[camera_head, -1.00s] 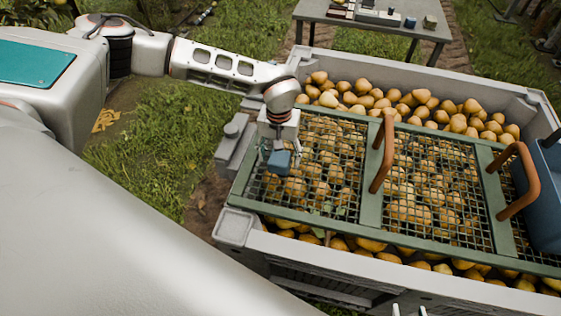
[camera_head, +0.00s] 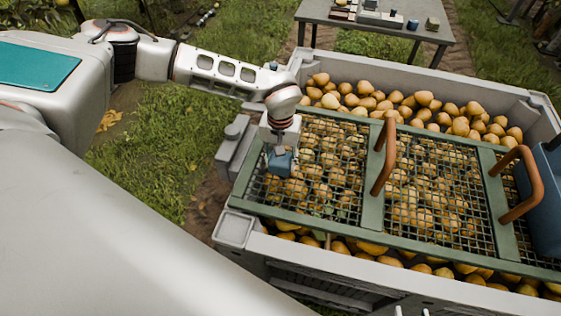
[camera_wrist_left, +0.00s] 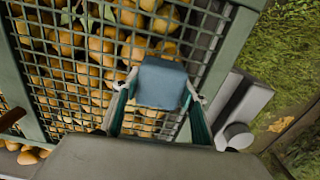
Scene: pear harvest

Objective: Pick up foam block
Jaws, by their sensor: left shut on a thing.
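The foam block (camera_head: 281,164) is blue-grey and sits between the fingers of my left gripper (camera_head: 283,150), over the left end of the mesh-covered crate. In the left wrist view the foam block (camera_wrist_left: 162,83) is held between the two fingers of my left gripper (camera_wrist_left: 158,100), with the mesh behind it. I cannot tell whether the block touches the mesh. My right gripper is not clearly in view; only small pale tips show at the bottom edge of the head view.
A grey crate (camera_head: 236,229) full of pears carries a green-framed mesh grid (camera_head: 372,170) with two brown handles (camera_head: 385,155). A blue bin (camera_head: 546,205) stands at the right. A grey table (camera_head: 345,14) with small items is behind. Grass (camera_head: 150,150) lies left.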

